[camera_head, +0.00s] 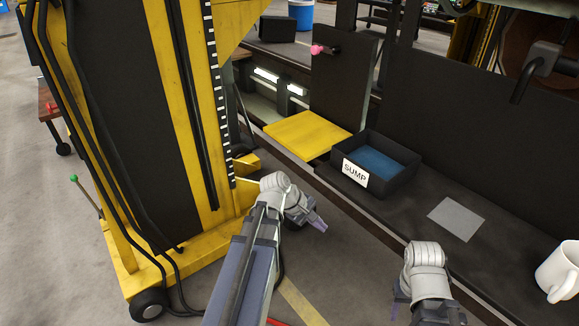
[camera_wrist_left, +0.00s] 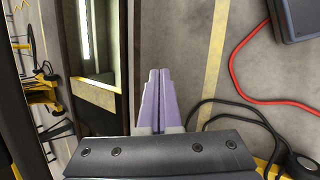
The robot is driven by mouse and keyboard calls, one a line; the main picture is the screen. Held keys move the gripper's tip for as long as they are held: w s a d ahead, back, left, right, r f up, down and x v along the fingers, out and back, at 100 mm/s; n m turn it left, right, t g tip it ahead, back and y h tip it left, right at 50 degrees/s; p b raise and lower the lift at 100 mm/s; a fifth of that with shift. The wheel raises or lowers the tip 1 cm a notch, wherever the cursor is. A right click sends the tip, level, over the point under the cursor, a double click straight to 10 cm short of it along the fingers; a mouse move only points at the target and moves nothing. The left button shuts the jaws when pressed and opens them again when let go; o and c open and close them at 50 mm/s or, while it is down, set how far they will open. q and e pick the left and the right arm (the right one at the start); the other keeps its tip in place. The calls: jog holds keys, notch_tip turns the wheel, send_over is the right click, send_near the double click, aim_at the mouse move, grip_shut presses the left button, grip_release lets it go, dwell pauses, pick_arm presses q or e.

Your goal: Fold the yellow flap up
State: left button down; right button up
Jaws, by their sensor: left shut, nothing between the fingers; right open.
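The yellow flap (camera_head: 305,133) lies flat and level at the edge of the dark bench, beside the upright dark panel (camera_head: 343,85). My left gripper (camera_head: 320,224) is below and in front of the flap, apart from it, over the floor. Its purple fingers are together and empty, as the left wrist view (camera_wrist_left: 159,75) also shows. A yellow strip at the left of that view may be the flap's edge; I cannot tell. My right gripper (camera_head: 398,298) is at the bottom, by the bench's front edge, mostly hidden by its own wrist, and open.
A black bin (camera_head: 406,181) labelled SUMP stands just right of the flap. A grey plate (camera_head: 456,218) and a white mug (camera_head: 559,271) are further right on the bench. A tall yellow and black lift column (camera_head: 180,60) stands at left. A pink knob (camera_head: 318,49) sits at the panel.

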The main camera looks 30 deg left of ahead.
pick_arm(q)
jog(key=w+a+r+n+t, duration=0.1)
jog(key=a+r+n+t, duration=0.35)
jog(key=a+n, duration=0.5)
jog(key=w+a+r+n+t, duration=0.2)
jog(key=a+r+n+t, duration=0.25)
jog(key=a+n, duration=0.45)
jog(key=w+d+f+m+b, duration=0.1)
jog(key=w+f+b, duration=0.1)
jog(key=w, duration=0.2)
jog(key=w+d+f+m+b, duration=0.1)
jog(key=w+d+b, duration=0.1)
jog(key=w, duration=0.3)
pick_arm(e)
notch_tip(320, 180, down, 5)
pick_arm(q)
jog(key=shift+n, duration=0.25)
jog(key=shift+s+a+r+p, duration=0.1)
jog(key=shift+a+r+p, duration=0.05)
jog(key=shift+r+p, duration=0.95)
jog(key=shift+s+a+r+p, duration=0.1)
jog(key=shift+r+p, duration=0.9)
jog(key=shift+p, duration=0.05)
pick_arm(e)
jog(key=shift+r, duration=2.25)
